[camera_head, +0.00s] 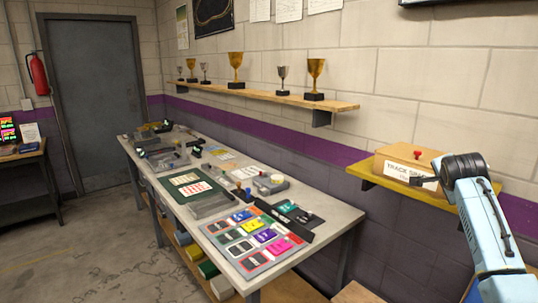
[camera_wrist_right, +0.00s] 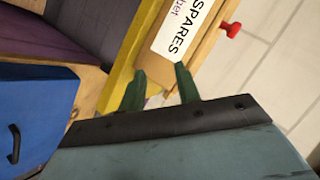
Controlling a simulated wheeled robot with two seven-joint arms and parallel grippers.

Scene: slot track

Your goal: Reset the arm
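My right arm (camera_head: 490,225), light blue with a black wrist, reaches in from the right edge in the head view. Its gripper is at the front of a cardboard box (camera_head: 395,168) with a white label on the yellow shelf. In the right wrist view, the two dark green fingers of my right gripper (camera_wrist_right: 161,82) stand apart with nothing held between them. They point at the box (camera_wrist_right: 205,50) just below its label, which reads "SPARES". I cannot tell whether they touch it. My left arm and gripper are out of view.
A red knob (camera_head: 417,153) sits on the box. The yellow shelf (camera_head: 370,176) juts from the wall. A long workbench (camera_head: 325,208) holds coloured cards, trays and small parts. A wall shelf (camera_head: 270,95) carries several trophies. Open floor (camera_head: 90,245) lies to the left.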

